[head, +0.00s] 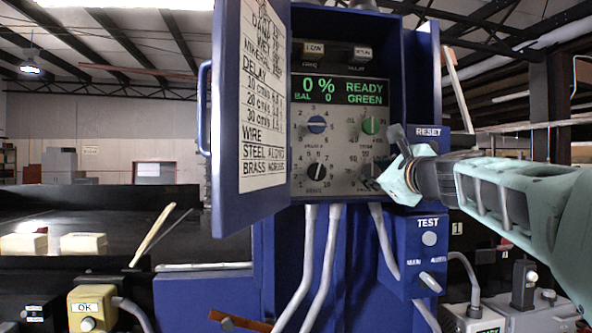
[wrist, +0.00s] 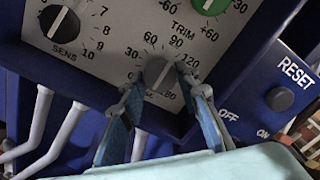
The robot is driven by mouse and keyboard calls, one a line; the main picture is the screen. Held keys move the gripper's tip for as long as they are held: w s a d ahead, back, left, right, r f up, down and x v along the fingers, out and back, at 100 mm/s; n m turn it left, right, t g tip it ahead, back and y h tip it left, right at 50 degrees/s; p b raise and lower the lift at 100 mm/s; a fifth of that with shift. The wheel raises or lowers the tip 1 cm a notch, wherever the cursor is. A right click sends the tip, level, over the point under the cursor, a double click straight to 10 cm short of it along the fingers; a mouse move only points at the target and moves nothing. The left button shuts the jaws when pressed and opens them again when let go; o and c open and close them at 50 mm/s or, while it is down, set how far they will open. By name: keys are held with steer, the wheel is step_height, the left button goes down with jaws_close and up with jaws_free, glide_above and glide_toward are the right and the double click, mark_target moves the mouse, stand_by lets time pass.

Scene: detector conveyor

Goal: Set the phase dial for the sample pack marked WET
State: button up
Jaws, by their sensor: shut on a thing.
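The phase dial is a small grey knob (wrist: 160,73) at the lower right of the panel, with a scale reading 30, 60, 90, 120 and on towards 180. Its label is partly hidden by my fingers. My gripper (wrist: 166,98) is shut on this knob, one finger on each side; its exact setting is hard to read. In the head view my gripper (head: 385,180) covers most of the dial. Two cream packs (head: 83,243) lie on the conveyor at left, no markings legible.
A RESET button (wrist: 279,98) is right of my gripper. The blue door (head: 226,130) stands open at left.

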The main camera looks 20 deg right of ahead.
steer(key=shift+m, duration=0.5)
stand_by(0.3)
steer(key=o, duration=1.2)
steer(key=shift+c, duration=0.2)
steer(key=shift+s, duration=0.1)
steer(key=v, duration=1.2)
